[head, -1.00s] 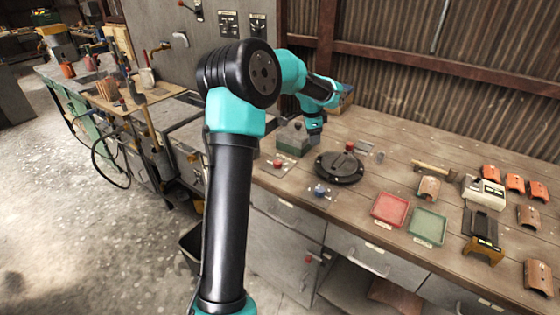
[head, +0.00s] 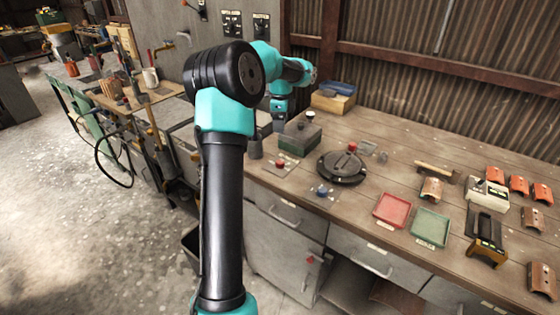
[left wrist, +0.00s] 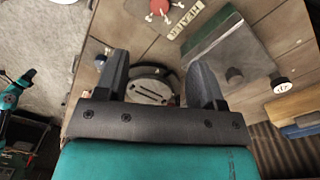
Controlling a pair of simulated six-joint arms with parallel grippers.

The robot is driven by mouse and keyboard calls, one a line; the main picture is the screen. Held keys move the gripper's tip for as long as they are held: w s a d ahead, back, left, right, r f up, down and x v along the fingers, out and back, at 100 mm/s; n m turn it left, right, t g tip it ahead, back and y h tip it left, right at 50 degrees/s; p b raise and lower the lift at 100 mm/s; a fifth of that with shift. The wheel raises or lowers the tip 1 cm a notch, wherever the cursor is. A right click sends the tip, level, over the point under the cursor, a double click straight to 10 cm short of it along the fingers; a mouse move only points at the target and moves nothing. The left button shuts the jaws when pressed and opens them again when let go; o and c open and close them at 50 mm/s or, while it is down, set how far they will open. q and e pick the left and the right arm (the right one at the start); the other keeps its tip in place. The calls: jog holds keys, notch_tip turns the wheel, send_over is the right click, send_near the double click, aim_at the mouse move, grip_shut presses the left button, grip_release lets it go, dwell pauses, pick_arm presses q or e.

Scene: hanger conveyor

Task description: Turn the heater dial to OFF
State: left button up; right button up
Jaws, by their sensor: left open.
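A red knob (head: 280,163) sits on a small plate on the bench; it also shows at the top of the left wrist view (left wrist: 160,6), beside a tag (left wrist: 184,32) that reads HEATER. A green-grey box (head: 299,137) with small dark knobs stands behind it; in the left wrist view one knob has a white, marked face (left wrist: 282,86). My left gripper (head: 279,126) is at the box's left side in the head view. In the left wrist view its fingers (left wrist: 157,68) are apart and empty.
A round black device (head: 342,168) and a blue knob (head: 321,190) are right of the red knob. A blue-and-wood bin (head: 334,97) stands behind the box. Red (head: 391,211) and green (head: 429,227) trays lie farther right.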

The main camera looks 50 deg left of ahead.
aim_at(280, 161)
pick_arm(q)
jog(key=f, duration=1.6)
jog(key=shift+s+d, duration=0.3)
jog(key=shift+s, duration=0.05)
jog(key=shift+c, duration=0.4)
jog(key=c, duration=0.9)
jog(key=shift+o, duration=0.2)
